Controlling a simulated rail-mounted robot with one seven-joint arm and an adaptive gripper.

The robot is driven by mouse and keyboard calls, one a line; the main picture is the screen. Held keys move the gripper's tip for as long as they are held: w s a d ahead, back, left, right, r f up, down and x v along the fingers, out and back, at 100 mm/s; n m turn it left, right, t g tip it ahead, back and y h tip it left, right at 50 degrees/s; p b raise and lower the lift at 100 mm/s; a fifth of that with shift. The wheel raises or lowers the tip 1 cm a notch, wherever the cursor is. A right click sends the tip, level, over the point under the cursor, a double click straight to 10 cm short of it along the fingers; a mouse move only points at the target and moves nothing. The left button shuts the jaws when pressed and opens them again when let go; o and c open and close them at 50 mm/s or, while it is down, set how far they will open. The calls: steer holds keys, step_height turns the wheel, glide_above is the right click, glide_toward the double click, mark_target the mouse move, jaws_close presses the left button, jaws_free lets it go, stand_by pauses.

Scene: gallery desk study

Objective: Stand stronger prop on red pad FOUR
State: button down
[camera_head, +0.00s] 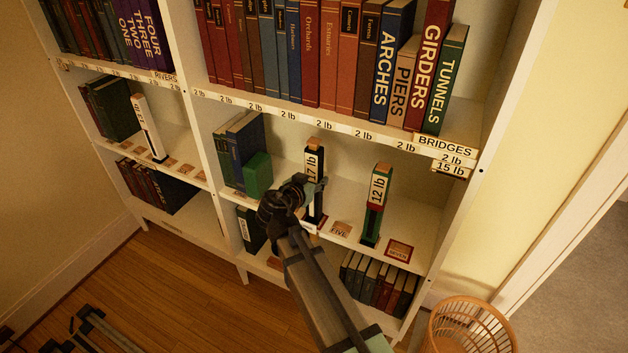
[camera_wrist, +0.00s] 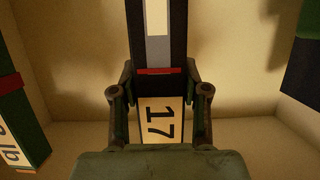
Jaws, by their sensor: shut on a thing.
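The prop marked 17 lb (camera_head: 313,163) is dark with a white label and stands upright in the middle compartment. My gripper (camera_head: 312,190) is shut on it; in the wrist view the fingers (camera_wrist: 160,98) sit on both sides of the prop with the 17 label (camera_wrist: 160,120). The prop marked 12 lb (camera_head: 378,190) is green and red and stands to the right; its label also shows at the left of the wrist view (camera_wrist: 12,145). A pad marked FIVE (camera_head: 340,229) lies between the props. A red pad (camera_head: 398,250) lies at far right. I cannot read FOUR on any pad.
A green block (camera_head: 257,174) and blue books (camera_head: 240,140) stand left of my gripper. The shelf above carries books, 2 lb tags and a 15 lb tag (camera_head: 450,169). Another labelled prop (camera_head: 149,128) stands in the left bay. A wicker basket (camera_head: 470,325) is on the floor.

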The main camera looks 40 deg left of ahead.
steer(key=c, duration=0.6)
jaws_free()
steer(key=shift+r+p, duration=0.15)
steer(key=shift+p, duration=0.15)
steer(key=shift+s+d, duration=0.1)
steer(key=shift+s, duration=0.3)
steer(key=b+v, duration=0.1)
steer(key=v, duration=1)
steer(key=shift+s+r, duration=0.1)
